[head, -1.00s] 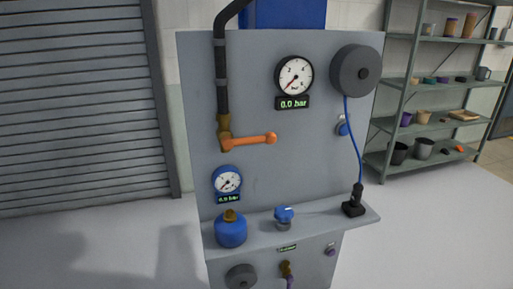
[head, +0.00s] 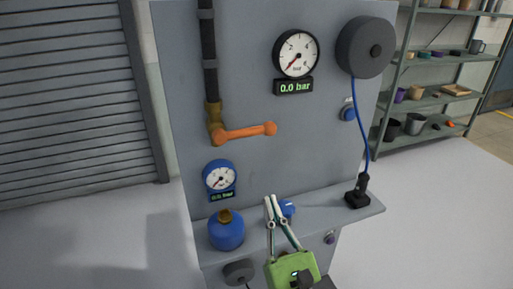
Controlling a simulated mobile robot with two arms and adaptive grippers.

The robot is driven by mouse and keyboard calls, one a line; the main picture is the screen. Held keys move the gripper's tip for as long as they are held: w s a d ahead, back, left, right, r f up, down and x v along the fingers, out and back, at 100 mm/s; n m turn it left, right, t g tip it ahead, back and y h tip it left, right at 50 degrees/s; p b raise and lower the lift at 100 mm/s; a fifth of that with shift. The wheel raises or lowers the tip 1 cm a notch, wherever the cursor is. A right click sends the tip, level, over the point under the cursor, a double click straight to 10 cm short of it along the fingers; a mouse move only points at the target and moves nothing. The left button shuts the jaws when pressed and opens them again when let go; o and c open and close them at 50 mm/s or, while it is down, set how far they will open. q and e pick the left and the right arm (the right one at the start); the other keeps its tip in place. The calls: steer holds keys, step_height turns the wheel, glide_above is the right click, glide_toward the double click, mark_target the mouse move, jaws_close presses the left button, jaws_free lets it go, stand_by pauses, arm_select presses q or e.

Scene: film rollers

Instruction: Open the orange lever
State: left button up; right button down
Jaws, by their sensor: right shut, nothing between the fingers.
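The orange lever (head: 246,132) sticks out to the right, nearly horizontal, from a brass valve (head: 214,118) at the foot of a dark vertical pipe (head: 208,60) on the grey panel (head: 320,155). Its round end is at the right. My right gripper (head: 270,200) comes in from the bottom of the head view, with a green body and thin fingers pointing up. It is shut and empty, below the lever and apart from it. It partly hides a blue knob (head: 288,207) on the panel's ledge. My left gripper is not in view.
A black-rimmed gauge (head: 296,54) and a blue gauge (head: 219,177) are on the panel; the upper display reads 0.0 bar. A dark reel (head: 366,47) hangs at the upper right with a blue cable. A blue canister (head: 226,231) and a black plug (head: 358,194) stand on the ledge (head: 325,202).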

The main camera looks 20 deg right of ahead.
mark_target(246, 132)
arm_select(q)
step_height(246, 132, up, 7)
steer(key=p, duration=0.7)
arm_select(e)
steer(key=s+r+x, duration=0.1)
steer(key=r+x, duration=0.1)
steer(key=x, duration=1)
steer(key=shift+r, duration=0.35)
steer(key=shift+w, duration=0.15)
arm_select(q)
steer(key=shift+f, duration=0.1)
